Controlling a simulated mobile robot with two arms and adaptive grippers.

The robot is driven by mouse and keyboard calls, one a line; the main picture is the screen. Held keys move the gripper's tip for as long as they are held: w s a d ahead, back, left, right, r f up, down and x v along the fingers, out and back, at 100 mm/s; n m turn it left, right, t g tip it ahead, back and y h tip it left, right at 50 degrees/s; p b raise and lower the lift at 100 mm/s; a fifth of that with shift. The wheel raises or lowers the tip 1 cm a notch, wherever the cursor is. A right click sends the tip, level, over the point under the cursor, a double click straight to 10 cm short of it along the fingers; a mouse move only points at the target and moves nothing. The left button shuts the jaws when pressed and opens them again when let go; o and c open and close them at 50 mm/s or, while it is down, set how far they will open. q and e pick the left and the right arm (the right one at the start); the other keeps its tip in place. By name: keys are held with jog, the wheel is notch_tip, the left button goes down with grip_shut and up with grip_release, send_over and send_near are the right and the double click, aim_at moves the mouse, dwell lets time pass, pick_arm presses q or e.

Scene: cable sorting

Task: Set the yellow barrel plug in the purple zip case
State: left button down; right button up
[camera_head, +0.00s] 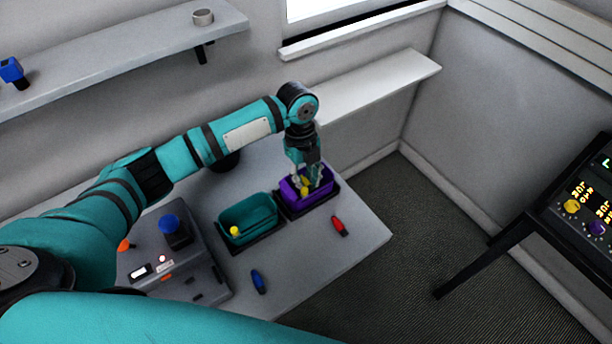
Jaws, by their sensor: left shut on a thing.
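The purple zip case (290,191) is an open box on the right part of the grey table, in a dark tray. My left gripper (307,187) reaches down from above into the case. It is shut on the yellow barrel plug (306,184), which shows between its fingers within the outline of the case. I cannot tell whether the plug touches the case floor. My right gripper is not in view.
A teal bin (250,217) with a yellow item (234,231) stands left of the case. A red plug (339,226) and a blue plug (258,281) lie on the table (330,258). A grey device (190,270) with a blue knob stands at the left.

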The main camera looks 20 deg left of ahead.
aim_at(302, 175)
pick_arm(q)
jog(key=shift+f, duration=0.15)
jog(key=shift+f, duration=0.25)
jog(key=shift+f, duration=0.35)
jog(key=c, duration=1.2)
grip_release()
jog(key=shift+w+r, duration=0.1)
jog(key=shift+r, duration=0.4)
notch_tip(302, 175, up, 12)
jog(key=w+a+b, duration=0.1)
jog(key=b, duration=0.1)
jog(key=shift+a+b, duration=0.2)
jog(key=shift+b, duration=0.15)
